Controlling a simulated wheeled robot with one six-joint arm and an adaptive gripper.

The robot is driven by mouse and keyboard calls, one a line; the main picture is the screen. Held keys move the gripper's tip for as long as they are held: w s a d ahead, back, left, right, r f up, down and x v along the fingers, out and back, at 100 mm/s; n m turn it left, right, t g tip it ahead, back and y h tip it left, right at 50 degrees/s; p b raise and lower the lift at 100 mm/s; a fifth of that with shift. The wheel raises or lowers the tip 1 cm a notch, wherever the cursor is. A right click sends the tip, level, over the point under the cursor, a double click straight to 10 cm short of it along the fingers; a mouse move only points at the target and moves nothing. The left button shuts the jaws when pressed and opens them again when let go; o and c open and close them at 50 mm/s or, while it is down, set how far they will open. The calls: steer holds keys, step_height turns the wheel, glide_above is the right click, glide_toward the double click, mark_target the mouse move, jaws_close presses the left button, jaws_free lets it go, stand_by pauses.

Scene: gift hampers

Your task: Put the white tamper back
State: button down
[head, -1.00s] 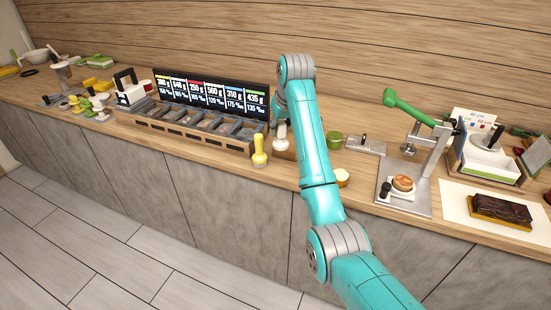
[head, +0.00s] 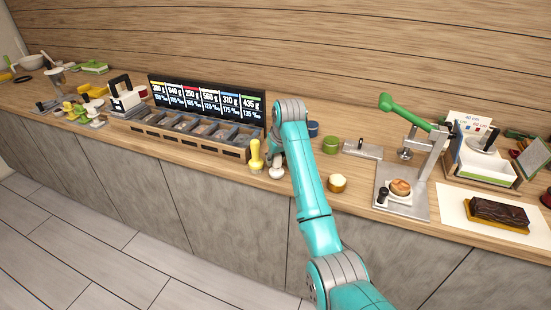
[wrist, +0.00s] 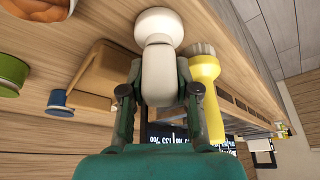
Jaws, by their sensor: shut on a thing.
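The white tamper (wrist: 158,72) is upright between the fingers of my gripper (wrist: 162,92), which is shut on its handle. In the head view the round white foot of the tamper (head: 277,173) shows close to the counter's front edge, just right of the yellow tamper (head: 256,157). The foot is at or very near the counter top; I cannot tell whether it touches. The yellow tamper also shows right beside the white one in the wrist view (wrist: 204,72). My arm hides most of the gripper in the head view.
A brown wooden block (wrist: 97,72) is close by.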

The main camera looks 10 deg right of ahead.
steer(key=c, duration=0.8)
jaws_free()
steer(key=shift+f, duration=0.1)
steer(key=shift+c, duration=0.2)
steer(key=v, duration=1.2)
